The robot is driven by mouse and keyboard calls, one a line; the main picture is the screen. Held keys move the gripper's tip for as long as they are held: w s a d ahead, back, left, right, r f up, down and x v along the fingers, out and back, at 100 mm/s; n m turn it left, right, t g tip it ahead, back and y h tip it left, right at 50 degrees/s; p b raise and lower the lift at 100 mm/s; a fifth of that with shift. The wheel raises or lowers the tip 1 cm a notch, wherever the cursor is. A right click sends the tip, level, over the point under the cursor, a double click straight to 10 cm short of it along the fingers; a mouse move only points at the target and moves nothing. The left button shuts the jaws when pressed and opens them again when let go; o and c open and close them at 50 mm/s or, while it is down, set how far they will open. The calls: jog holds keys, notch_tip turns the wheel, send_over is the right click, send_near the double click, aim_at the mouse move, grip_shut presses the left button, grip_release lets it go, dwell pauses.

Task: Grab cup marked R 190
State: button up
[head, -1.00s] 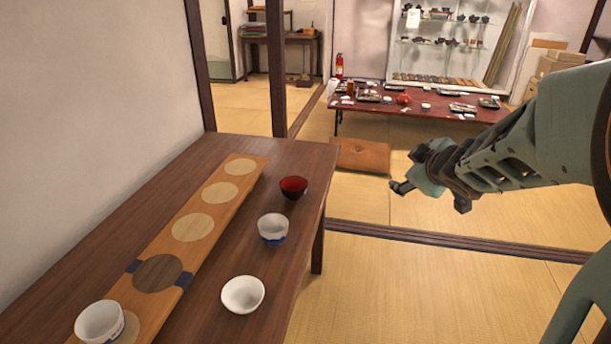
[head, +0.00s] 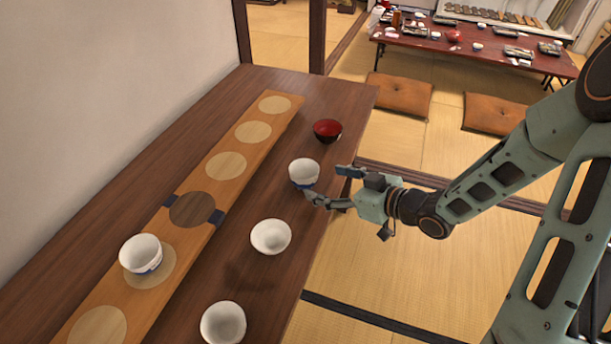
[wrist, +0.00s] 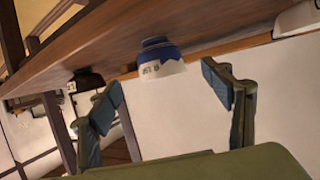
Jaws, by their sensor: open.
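A white cup with a blue base band (head: 303,171) stands on the dark wooden table near its right edge. In the wrist view the same cup (wrist: 160,66) appears upside down, with small dark marks by its blue band that are too small to read surely. My gripper (head: 331,185) is open and empty at the table edge, just right of this cup. In the wrist view its fingers (wrist: 162,97) are spread, with the cup showing in the gap and beyond the tips.
A red-black bowl (head: 327,131) stands behind the cup; white bowls (head: 271,237) (head: 223,323) stand in front. Another blue-marked white cup (head: 141,253) sits on the long board with circles (head: 226,166). A low red table (head: 480,47) and floor cushions (head: 400,95) lie beyond.

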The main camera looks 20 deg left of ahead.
aim_at(296, 173)
jog(key=b+x, duration=0.1)
jog(key=x, duration=0.7)
jog(key=shift+w+a+f, duration=0.15)
jog(key=shift+w+a, duration=0.05)
jog(key=shift+a, duration=0.15)
jog(key=c, duration=1.4)
